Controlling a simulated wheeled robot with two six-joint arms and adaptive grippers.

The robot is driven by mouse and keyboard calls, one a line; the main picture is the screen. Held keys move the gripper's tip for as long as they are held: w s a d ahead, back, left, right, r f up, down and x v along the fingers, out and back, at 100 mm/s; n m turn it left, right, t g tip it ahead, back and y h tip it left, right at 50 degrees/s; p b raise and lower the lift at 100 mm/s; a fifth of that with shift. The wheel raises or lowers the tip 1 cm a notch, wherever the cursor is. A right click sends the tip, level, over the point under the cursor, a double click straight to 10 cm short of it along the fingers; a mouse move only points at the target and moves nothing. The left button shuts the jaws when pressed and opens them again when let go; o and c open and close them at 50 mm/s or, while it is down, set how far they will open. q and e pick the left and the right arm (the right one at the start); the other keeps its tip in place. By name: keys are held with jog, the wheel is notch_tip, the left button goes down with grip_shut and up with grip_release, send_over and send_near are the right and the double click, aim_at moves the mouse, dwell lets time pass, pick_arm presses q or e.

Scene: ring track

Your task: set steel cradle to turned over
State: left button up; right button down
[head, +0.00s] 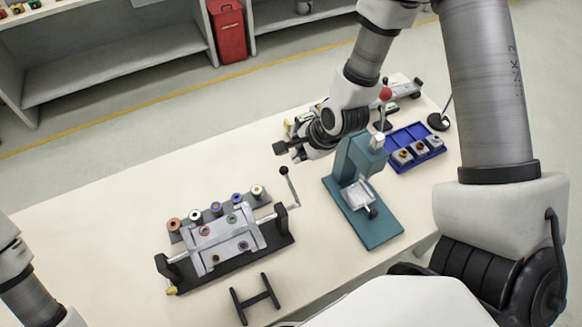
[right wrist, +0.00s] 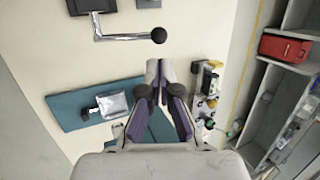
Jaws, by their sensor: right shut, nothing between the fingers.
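The steel cradle (head: 222,240) is a flat silver plate held between two dark end supports on a black base (head: 240,261). Several coloured round pieces show on its face. A crank handle with a black ball knob (head: 284,171) rises at its right end; the crank (right wrist: 125,37) also shows at the top of the right wrist view. My right gripper (head: 281,150) is shut and empty, apart from the knob and just above it in the head view. In the right wrist view its fingers (right wrist: 158,75) are together. My left arm shows at the left edge, its gripper out of view.
A teal press (head: 362,225) with a red-knobbed lever stands right of the cradle. A blue tray (head: 412,158) holds small parts beyond it. A small black H-shaped stand (head: 255,298) lies in front of the cradle. The table's left part is clear.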

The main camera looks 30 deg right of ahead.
aim_at(286, 168)
pick_arm(q)
notch_tip(286, 168, down, 6)
jog(key=b, duration=0.4)
jog(key=shift+f+b, duration=0.2)
jog(key=shift+b, duration=0.1)
pick_arm(e)
jog(key=x, duration=0.7)
jog(key=shift+f, duration=0.25)
pick_arm(q)
jog(key=shift+r, duration=0.1)
pick_arm(e)
jog(key=shift+r, duration=0.1)
jog(key=shift+w, duration=0.15)
jog(key=x, duration=0.4)
jog(key=shift+w+d+f, duration=0.3)
jog(key=shift+w+d, duration=0.05)
jog(key=shift+w, duration=0.1)
